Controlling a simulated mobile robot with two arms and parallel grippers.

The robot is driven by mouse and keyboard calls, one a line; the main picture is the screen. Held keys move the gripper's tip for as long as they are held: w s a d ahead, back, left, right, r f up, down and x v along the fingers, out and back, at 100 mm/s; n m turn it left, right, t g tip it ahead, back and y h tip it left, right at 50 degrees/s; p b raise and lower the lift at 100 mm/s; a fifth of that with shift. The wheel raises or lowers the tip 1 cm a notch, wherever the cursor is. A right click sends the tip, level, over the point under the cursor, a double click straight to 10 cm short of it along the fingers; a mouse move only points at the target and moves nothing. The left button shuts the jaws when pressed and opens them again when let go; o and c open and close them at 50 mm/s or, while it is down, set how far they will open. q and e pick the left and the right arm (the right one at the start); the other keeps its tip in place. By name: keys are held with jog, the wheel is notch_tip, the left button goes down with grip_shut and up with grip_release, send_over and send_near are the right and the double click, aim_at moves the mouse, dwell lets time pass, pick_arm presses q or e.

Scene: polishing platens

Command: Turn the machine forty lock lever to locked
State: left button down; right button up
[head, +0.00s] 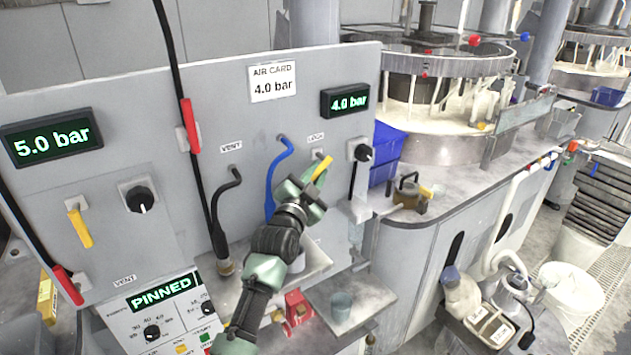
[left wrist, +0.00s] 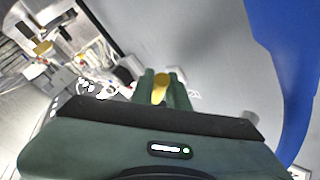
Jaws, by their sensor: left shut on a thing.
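A yellow lever (head: 323,167) sits on the grey panel below a small label that seems to read LOCK (head: 316,138). It points up and to the right in the head view. My left gripper (head: 313,188) is at this lever, shut on it, with the lever's upper part showing past the fingers. In the left wrist view the yellow lever (left wrist: 160,88) stands between the two green fingers. The lever's lower part and pivot are partly hidden by the gripper. My right gripper is not in view.
A blue hose (head: 272,182) runs just left of my gripper, and a black knob (head: 363,153) is close on its right. Another yellow lever (head: 80,227) is at the panel's left. The display (head: 160,294) reads PINNED.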

pick_arm(q)
jog(key=c, duration=1.4)
grip_release()
jog(key=shift+s, duration=0.1)
jog(key=shift+s+a+f, duration=0.1)
jog(key=shift+s+f, duration=0.05)
jog(key=shift+s, duration=0.15)
jog(key=shift+b+v, duration=1)
jog(key=shift+v, duration=2.55)
